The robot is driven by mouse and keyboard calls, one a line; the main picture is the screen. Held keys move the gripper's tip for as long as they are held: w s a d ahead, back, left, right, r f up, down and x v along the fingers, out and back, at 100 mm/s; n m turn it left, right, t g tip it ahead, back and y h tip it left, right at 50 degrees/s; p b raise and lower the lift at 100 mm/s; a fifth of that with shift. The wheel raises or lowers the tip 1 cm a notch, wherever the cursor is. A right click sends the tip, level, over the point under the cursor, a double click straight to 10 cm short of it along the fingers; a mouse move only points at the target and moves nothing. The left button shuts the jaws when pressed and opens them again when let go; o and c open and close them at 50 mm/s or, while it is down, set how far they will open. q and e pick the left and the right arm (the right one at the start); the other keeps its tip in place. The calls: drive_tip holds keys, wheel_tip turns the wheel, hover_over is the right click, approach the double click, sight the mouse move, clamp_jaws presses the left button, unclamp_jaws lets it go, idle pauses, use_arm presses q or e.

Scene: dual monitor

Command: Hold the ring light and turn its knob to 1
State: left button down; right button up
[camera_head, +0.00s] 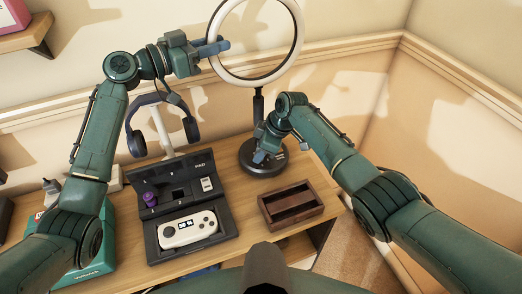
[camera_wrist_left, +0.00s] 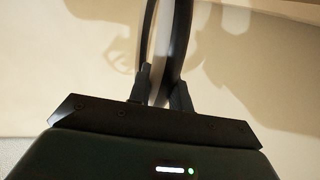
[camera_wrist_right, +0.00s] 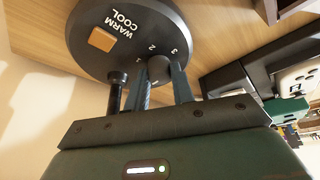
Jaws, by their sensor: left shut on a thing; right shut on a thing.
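The ring light has a white ring (camera_head: 298,42), a black stem (camera_head: 258,103) and a round black base (camera_head: 272,170) on the desk. My left gripper (camera_head: 220,46) is shut on the left side of the ring; the left wrist view shows its fingers (camera_wrist_left: 161,90) close up, with the dark band of the ring there. My right gripper (camera_head: 263,150) is low over the base. In the right wrist view its fingers (camera_wrist_right: 161,85) are on both sides of the small dark knob (camera_wrist_right: 160,68). Numerals 2 and 3 show beside the knob; its pointer direction is unclear.
An orange WARM/COOL switch (camera_wrist_right: 102,39) is on the base. A brown wooden tray (camera_head: 292,206) stands in front of it. A dark console (camera_head: 190,238) with a white controller (camera_head: 188,230) is left of it. Headphones (camera_head: 140,142) hang on a stand behind the console.

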drive_tip(key=shift+m, duration=0.3)
drive_tip(key=m+t, duration=0.1)
drive_tip(key=m, duration=0.1)
drive_tip(key=m+h, duration=0.1)
drive_tip(key=m, duration=0.2)
drive_tip(key=shift+s+a+t, duration=0.1)
drive_tip(key=shift+s+t, duration=0.1)
drive_tip(key=shift+t, duration=0.2)
drive_tip(key=m+h, duration=0.1)
drive_tip(key=m, duration=0.2)
drive_tip(key=m+t+h, duration=0.1)
drive_tip(key=m, duration=0.2)
drive_tip(key=shift+a, duration=0.1)
drive_tip(key=o, duration=1)
drive_tip(key=shift+r, duration=0.15)
